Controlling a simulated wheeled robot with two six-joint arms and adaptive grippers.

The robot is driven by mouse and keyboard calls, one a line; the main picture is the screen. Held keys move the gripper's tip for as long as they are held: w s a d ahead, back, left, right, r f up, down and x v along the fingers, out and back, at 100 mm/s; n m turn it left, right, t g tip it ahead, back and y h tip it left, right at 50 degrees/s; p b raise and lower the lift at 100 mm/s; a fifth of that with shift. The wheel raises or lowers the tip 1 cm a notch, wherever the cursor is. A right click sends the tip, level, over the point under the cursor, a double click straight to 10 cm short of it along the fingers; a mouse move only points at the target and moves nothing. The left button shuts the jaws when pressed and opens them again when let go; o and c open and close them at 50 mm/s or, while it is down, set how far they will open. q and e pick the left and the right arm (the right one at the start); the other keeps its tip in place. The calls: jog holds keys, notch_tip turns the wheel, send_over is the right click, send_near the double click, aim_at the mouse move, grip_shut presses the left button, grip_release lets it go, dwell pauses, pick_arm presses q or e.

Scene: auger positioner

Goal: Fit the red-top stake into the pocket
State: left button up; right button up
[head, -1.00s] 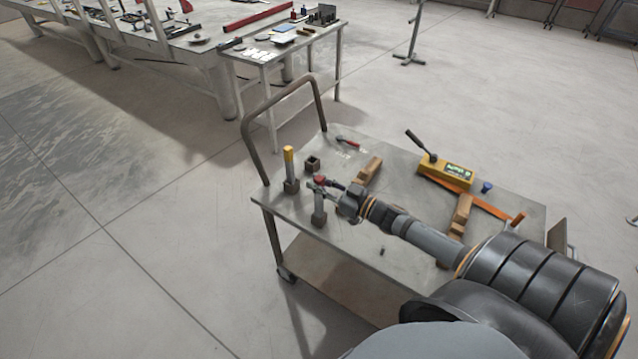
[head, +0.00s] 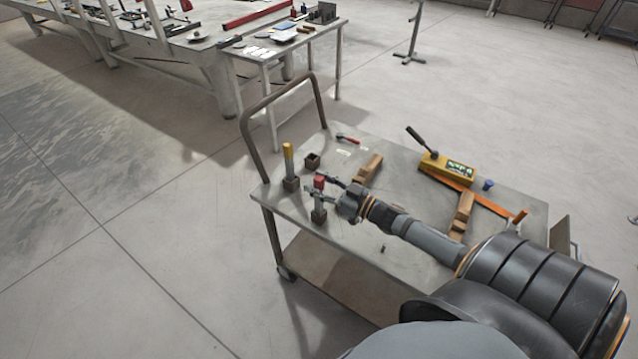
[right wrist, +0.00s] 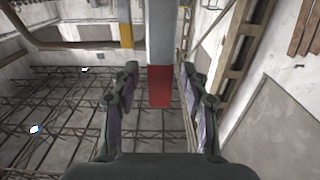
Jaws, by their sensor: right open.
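The red-top stake (head: 319,183) stands upright near the left end of the cart, its grey shaft running down to a dark block-like pocket (head: 319,216). How deep it sits in there I cannot tell. My right gripper (head: 322,194) is open, its fingers around the stake just below the red top. In the right wrist view, the stake's red end (right wrist: 160,86) lies between the spread fingers (right wrist: 163,95), with a gap on both sides. A yellow-top stake (head: 289,158) stands in its own block to the left. My left gripper is out of view.
A small open square block (head: 312,160) stands behind the stakes. The cart top (head: 400,180) also holds wooden blocks (head: 369,168), a yellow tool with a lever (head: 447,168), an orange bar (head: 475,196) and a small red-handled tool (head: 347,139). The cart's handle (head: 262,108) rises at the left.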

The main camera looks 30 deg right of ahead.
jog(key=v, duration=1.2)
dwell(0.6)
jog(key=shift+f, duration=0.1)
